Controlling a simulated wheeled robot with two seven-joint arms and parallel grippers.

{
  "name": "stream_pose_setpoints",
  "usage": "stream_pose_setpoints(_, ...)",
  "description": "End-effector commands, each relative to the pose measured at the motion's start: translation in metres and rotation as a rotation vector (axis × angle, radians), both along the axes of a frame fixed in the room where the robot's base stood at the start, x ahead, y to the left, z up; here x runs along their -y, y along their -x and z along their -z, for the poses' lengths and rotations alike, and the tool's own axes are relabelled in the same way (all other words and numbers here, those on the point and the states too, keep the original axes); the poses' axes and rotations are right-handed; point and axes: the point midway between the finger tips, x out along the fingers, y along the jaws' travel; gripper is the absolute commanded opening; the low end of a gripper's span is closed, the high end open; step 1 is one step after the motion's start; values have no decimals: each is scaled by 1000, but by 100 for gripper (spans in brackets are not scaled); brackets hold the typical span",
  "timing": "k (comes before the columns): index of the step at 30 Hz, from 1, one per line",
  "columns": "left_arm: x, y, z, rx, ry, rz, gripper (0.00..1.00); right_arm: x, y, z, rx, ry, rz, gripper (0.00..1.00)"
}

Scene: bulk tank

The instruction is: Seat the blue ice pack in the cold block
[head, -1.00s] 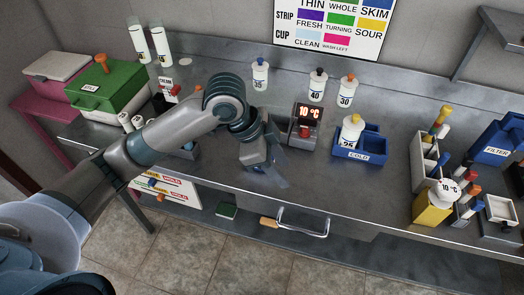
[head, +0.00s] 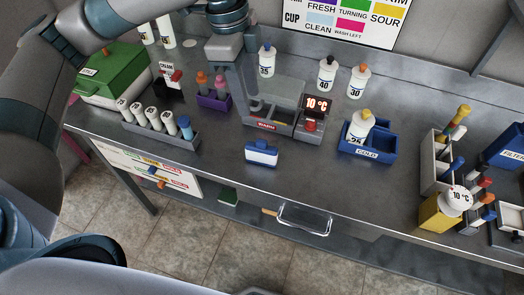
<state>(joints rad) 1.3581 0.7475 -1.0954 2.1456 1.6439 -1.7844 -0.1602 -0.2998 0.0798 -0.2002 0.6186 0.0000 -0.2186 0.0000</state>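The cold block (head: 368,154) is a blue tray labelled COLD, to the right of the pack. A white bottle with a yellow cap (head: 358,127) sits in its left part; the right part looks empty. My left gripper (head: 245,97) points down behind and above the ice pack, apart from it and holding nothing that I can see. Its finger gap is not clear. My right gripper is out of view.
A rack of tubes (head: 160,130) is at left. Several bottles stand behind. The counter in front of the cold block is clear.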

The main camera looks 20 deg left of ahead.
Motion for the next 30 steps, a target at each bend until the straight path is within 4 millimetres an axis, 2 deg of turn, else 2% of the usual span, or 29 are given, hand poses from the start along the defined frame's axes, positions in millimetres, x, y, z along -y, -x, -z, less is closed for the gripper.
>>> stream_pose_setpoints(6, 1, 0, 3, 0, 1, 0, 39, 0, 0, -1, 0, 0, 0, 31)
stream_pose_setpoints(11, 3, 0, 15, -3, 0, 0, 39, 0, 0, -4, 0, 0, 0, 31)
stream_pose_setpoints(24, 14, 0, 89, -4, 1, 1, 39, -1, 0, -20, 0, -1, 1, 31)
stream_pose_setpoints(30, 18, -1, 115, -1, 1, -1, 39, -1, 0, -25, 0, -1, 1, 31)
